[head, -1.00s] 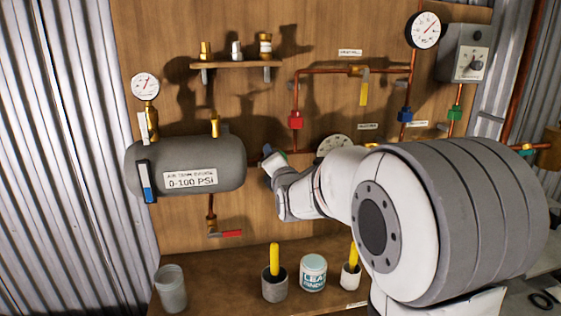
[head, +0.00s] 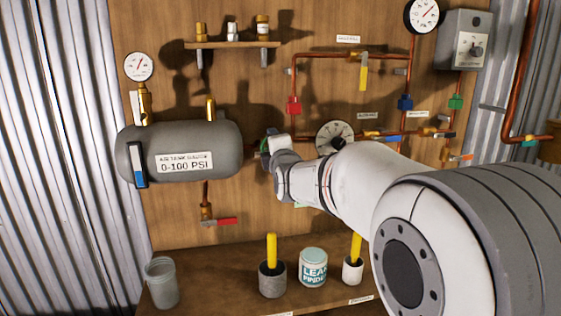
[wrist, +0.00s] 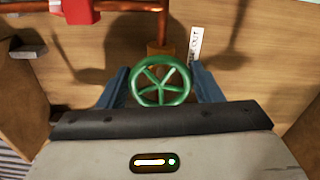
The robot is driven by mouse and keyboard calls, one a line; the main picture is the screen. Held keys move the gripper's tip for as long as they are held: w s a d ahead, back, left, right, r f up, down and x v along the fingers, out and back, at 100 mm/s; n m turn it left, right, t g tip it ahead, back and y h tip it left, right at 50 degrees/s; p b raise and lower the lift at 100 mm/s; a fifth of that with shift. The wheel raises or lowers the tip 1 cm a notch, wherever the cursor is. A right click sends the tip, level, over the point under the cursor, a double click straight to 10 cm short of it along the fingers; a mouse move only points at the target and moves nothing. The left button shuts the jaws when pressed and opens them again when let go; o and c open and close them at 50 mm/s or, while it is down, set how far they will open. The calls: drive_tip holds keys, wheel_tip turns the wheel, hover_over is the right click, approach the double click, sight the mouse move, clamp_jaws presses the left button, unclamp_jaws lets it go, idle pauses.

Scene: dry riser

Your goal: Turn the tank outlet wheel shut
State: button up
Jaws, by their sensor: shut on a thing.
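The tank outlet wheel (wrist: 160,82) is a green, spoked handwheel on a brass stem. In the wrist view it sits between the two blue fingers of my gripper (wrist: 160,71), which is shut on its rim from both sides. In the head view my gripper (head: 274,146) is just right of the grey tank (head: 180,150), at the copper outlet pipe. There only a sliver of green shows; my wrist hides most of the wheel. A white label (wrist: 195,42) ending in "OUT" stands behind the wheel.
A red fitting (wrist: 80,10) lies close to the gripper in the wrist view. A round dial (head: 334,135) is just right of my wrist. A red-handled valve (head: 220,221) hangs below the tank. The Leak Finder tub (head: 313,267) and cups stand on the bench below.

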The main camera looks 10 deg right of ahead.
drive_tip(key=m+b, duration=0.2)
drive_tip(key=f+m+b, duration=0.1)
drive_tip(key=b, duration=0.1)
drive_tip(key=shift+a+m, duration=0.1)
drive_tip(key=shift+m, duration=0.3)
drive_tip(key=m+b, duration=0.4)
drive_tip(key=shift+m, duration=0.3)
drive_tip(key=m+b, duration=0.1)
drive_tip(key=m, duration=0.1)
drive_tip(key=m+b, duration=0.1)
drive_tip(key=shift+r+m, duration=0.2)
drive_tip(key=shift+m, duration=0.2)
drive_tip(key=shift+r+m+b, duration=0.15)
drive_tip(key=shift+m+b, duration=0.3)
drive_tip(key=shift+m, duration=0.25)
drive_tip(key=shift+r, duration=0.1)
drive_tip(key=o, duration=1)
drive_tip(key=shift+c, duration=0.2)
